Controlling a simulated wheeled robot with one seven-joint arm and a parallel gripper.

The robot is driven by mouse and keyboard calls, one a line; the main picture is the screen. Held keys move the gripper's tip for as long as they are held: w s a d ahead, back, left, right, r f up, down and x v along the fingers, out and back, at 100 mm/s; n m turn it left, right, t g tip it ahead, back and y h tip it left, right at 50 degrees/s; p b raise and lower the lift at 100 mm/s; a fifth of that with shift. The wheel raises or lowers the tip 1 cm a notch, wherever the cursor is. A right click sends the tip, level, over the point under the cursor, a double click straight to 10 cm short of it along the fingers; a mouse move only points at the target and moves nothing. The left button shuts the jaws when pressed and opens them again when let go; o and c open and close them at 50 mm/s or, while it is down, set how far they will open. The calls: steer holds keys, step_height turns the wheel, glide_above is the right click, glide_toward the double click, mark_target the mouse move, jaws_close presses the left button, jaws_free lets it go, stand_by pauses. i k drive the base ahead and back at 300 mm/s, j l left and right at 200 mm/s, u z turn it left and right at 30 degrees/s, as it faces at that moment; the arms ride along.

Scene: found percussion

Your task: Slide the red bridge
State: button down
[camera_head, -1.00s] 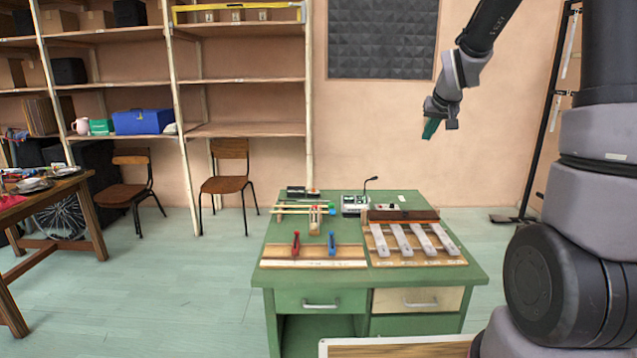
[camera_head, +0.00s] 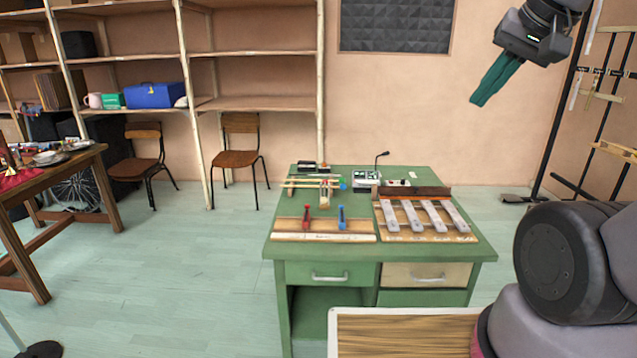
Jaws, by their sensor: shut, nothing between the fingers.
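The red bridge (camera_head: 306,217) is a small upright red piece on a wooden board (camera_head: 290,237) with a pale front strip, at the front left of the green desk (camera_head: 470,250). A similar blue bridge (camera_head: 341,218) stands to its right on the same board. My gripper (camera_head: 483,98) is at the upper right, high in the air and well apart from the desk. Its teal fingers point down and left, are shut together and hold nothing.
Right of the board lie several grey metal bars (camera_head: 412,215) on a wooden base. Mallets (camera_head: 310,182), a small device with a gooseneck microphone (camera_head: 366,180) and boxes stand behind. A wooden-topped surface (camera_head: 400,335) is in front. Shelves, chairs and a table are left.

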mark_target(305, 216)
steer(key=i+j, duration=0.3)
steer(key=j, duration=0.15)
steer(key=i+j, duration=0.65)
steer(key=j, duration=0.3)
